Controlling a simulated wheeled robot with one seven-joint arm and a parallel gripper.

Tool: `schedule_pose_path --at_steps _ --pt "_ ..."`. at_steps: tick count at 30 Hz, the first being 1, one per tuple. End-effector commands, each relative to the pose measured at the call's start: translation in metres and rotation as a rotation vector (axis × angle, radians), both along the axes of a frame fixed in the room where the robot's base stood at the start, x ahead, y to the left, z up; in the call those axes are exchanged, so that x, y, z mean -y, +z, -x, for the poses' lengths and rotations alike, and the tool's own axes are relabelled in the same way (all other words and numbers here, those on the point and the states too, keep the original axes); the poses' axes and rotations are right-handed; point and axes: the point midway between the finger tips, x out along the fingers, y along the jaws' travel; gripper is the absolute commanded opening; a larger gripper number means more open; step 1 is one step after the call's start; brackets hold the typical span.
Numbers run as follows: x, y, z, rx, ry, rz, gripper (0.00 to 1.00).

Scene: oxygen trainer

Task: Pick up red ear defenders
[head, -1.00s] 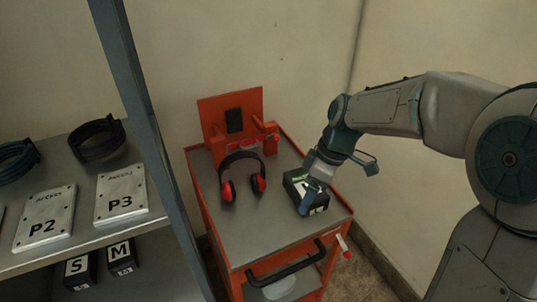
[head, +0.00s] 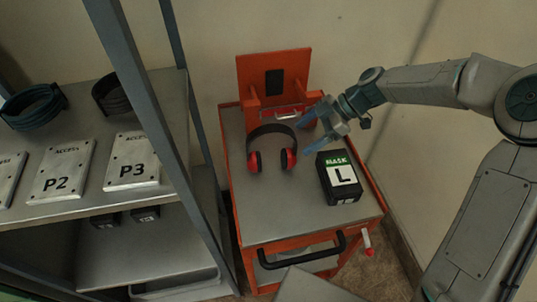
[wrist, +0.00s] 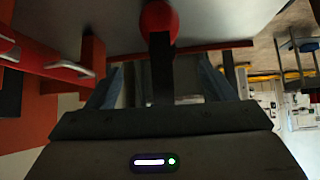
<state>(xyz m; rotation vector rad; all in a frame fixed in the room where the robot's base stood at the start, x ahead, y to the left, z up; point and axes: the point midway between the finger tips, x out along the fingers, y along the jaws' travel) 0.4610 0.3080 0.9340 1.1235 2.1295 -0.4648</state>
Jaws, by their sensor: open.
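The red ear defenders (head: 289,158), with red cups and a black headband, lie on the grey top of the red cart. My gripper (head: 314,128) is open just to their right, fingers pointing left toward them. In the wrist view a red cup (wrist: 158,22) shows at the top, with a black band-like part (wrist: 160,68) running down between the two spread fingers (wrist: 160,85). The fingers do not appear closed on it. Whether they touch it cannot be told.
A black mask box marked L (head: 341,178) stands on the cart (head: 300,225), nearer its front right. A red upright panel (head: 255,75) rises at the cart's back. A shelf (head: 75,205) with plates P2 and P3 stands left. The cart's front left is clear.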

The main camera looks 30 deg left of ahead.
Motion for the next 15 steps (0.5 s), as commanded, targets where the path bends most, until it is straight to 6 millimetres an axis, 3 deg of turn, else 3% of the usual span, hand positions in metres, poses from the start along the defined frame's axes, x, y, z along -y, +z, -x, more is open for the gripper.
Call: schedule_pose_path --at_steps 15 --pt "-0.037 -0.040 0.030 -0.003 0.010 0.000 0.76"
